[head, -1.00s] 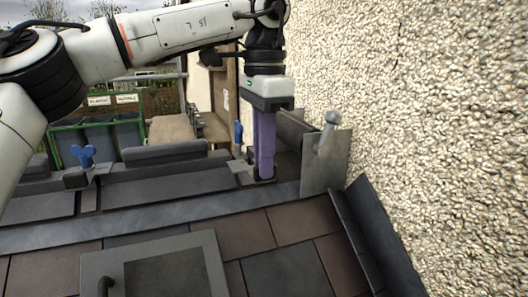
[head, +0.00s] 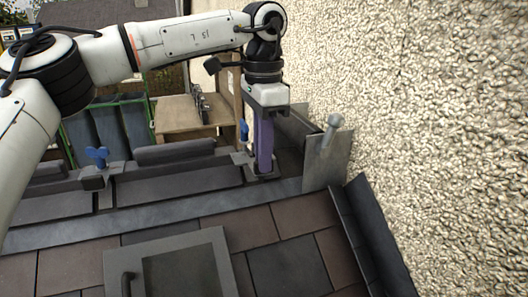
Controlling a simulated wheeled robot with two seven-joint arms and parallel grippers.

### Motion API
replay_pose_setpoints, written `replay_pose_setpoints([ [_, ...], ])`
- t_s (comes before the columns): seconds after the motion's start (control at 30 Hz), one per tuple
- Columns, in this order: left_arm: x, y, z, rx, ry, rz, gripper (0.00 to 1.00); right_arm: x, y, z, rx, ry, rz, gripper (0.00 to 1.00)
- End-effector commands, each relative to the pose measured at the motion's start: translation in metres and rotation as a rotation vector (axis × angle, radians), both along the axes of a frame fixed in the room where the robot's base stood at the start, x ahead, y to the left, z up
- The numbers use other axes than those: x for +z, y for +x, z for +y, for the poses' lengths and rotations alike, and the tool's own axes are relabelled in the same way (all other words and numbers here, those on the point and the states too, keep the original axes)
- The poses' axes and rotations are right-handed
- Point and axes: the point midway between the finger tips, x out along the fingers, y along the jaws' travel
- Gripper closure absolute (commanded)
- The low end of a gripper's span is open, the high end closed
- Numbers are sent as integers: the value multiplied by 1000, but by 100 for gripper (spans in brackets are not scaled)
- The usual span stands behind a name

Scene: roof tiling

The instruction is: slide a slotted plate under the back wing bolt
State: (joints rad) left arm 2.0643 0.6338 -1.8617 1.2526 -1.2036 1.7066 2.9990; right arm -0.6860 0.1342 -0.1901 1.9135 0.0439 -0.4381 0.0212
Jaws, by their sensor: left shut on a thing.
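My left gripper (head: 264,166) points straight down at the ridge, with its long purple fingers close together. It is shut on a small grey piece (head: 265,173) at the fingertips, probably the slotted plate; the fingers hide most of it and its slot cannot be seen. A blue wing bolt (head: 243,130) stands just left of and behind the fingers, partly hidden by them. Whether the plate is under it I cannot tell. Another blue wing bolt (head: 97,157) stands on a dark clamp farther left along the ridge. My right gripper is not in view.
A rough pebbled wall (head: 430,130) rises at the right. A grey upright plate (head: 325,160) with a grey round-headed tool or bolt (head: 332,124) stands beside it. A roof window (head: 180,268) lies in the brown and grey tiles in front. A wooden table (head: 180,116) stands behind.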

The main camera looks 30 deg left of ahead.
Motion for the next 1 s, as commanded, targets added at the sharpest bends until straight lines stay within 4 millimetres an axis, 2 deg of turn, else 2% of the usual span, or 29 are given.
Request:
replay_pose_setpoints([
  [1.0, 1, 8, 9, 0, 1, -1, 100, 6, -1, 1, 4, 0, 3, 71],
])
